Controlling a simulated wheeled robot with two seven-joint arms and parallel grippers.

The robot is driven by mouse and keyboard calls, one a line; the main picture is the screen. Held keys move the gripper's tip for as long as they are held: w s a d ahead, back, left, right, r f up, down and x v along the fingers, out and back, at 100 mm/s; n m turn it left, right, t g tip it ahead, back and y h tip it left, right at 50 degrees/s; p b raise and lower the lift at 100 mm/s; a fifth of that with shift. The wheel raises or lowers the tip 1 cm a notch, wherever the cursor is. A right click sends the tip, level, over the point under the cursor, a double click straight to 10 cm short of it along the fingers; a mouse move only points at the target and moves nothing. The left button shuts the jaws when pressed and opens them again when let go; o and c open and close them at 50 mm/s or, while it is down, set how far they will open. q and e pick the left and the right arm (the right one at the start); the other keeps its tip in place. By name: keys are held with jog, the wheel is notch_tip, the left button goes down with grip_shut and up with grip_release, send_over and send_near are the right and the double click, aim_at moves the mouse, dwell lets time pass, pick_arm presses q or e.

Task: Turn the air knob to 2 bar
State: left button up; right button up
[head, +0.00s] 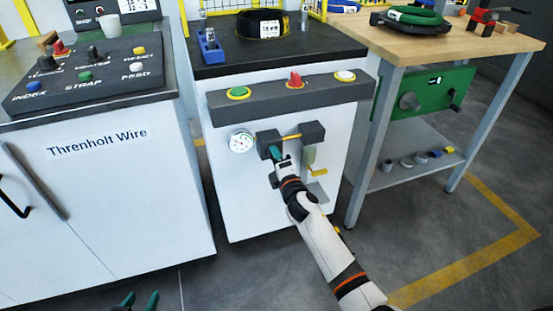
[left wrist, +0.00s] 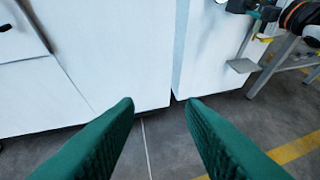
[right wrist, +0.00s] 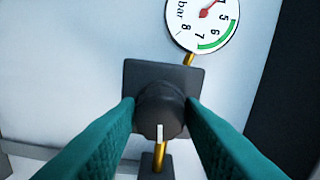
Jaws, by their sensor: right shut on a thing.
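The air knob (right wrist: 160,108) is a dark round knob with a white mark pointing down in the right wrist view. It sits on a dark square block (head: 267,138) on the white machine front. My right gripper (head: 276,155) is shut on the knob, one green finger on each side (right wrist: 162,112). The round pressure gauge (head: 241,141) is beside the block. In the right wrist view the gauge (right wrist: 188,12) is cut off at the top; its red needle points up and right, near the cut edge. My left gripper (head: 140,301) is open and empty, low in front (left wrist: 158,105).
A second dark block (head: 313,132) and a yellow-handled lever (head: 318,171) are right of the knob. A button bar (head: 262,94) runs above. A control console (head: 85,72) stands at left, a wooden-topped bench (head: 440,48) at right. Floor in front is clear.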

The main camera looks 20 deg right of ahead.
pick_arm(q)
jog(key=s+a+f+g+y+p, duration=0.1)
jog(key=s+f+g, duration=0.1)
jog(key=s, duration=0.3)
jog(key=s+a+f+g+p, duration=0.1)
jog(key=s+a+f+g, duration=0.1)
jog(key=s+g, duration=0.3)
jog(key=shift+s+a+f+y+p, duration=0.15)
jog(key=shift+a+f+y+p, duration=0.2)
jog(key=shift+f, duration=0.2)
pick_arm(e)
jog(key=shift+n, duration=8.4)
jog(key=o, duration=0.9)
jog(key=shift+o, duration=0.2)
jog(key=shift+s, duration=0.1)
